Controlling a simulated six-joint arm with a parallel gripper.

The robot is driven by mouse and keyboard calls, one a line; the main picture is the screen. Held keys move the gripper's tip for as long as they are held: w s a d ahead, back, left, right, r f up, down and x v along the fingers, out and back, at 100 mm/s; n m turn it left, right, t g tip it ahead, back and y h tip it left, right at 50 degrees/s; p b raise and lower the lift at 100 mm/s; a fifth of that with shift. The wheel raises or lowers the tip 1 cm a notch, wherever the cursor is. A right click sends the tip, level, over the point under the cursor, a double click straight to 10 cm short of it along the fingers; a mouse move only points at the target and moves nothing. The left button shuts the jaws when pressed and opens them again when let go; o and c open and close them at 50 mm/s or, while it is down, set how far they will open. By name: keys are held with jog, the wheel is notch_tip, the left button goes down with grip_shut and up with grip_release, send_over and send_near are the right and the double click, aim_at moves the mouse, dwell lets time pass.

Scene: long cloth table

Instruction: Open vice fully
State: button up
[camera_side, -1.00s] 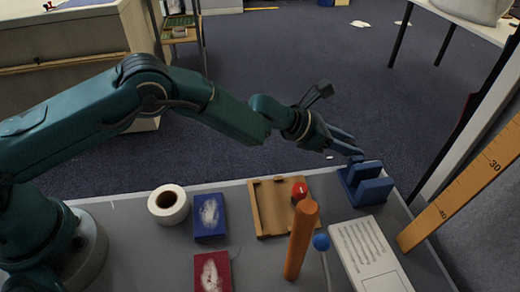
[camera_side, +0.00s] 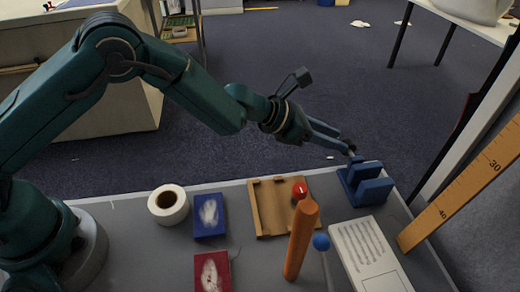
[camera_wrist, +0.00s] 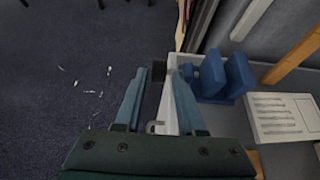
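The blue vice (camera_side: 350,184) stands at the far right corner of the table, with a gap between its two upright jaws. It also shows at the right of the wrist view (camera_wrist: 238,72). In the side view my gripper (camera_side: 343,144) tilts down toward the vice from the upper left. Whether a finger touches the knob cannot be told.
A white panel (camera_side: 368,255) lies in front of the vice, and an orange ruler (camera_side: 455,195) leans at its right. A wooden tray (camera_side: 270,222), red ball (camera_side: 299,190), orange cylinder (camera_side: 301,240) and blue ball (camera_side: 321,242) stand to the left.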

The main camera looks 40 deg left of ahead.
aim_at(350, 141)
jog(key=shift+r, duration=2.35)
jog(key=shift+t+h, duration=0.6)
jog(key=shift+w+d+f, duration=0.5)
jog(key=shift+f, duration=0.7)
jog(key=shift+w+d+f, duration=0.5)
jog(key=shift+f, duration=0.75)
jog(key=shift+w+d+f, duration=0.5)
jog(key=shift+f, duration=0.7)
grip_shut()
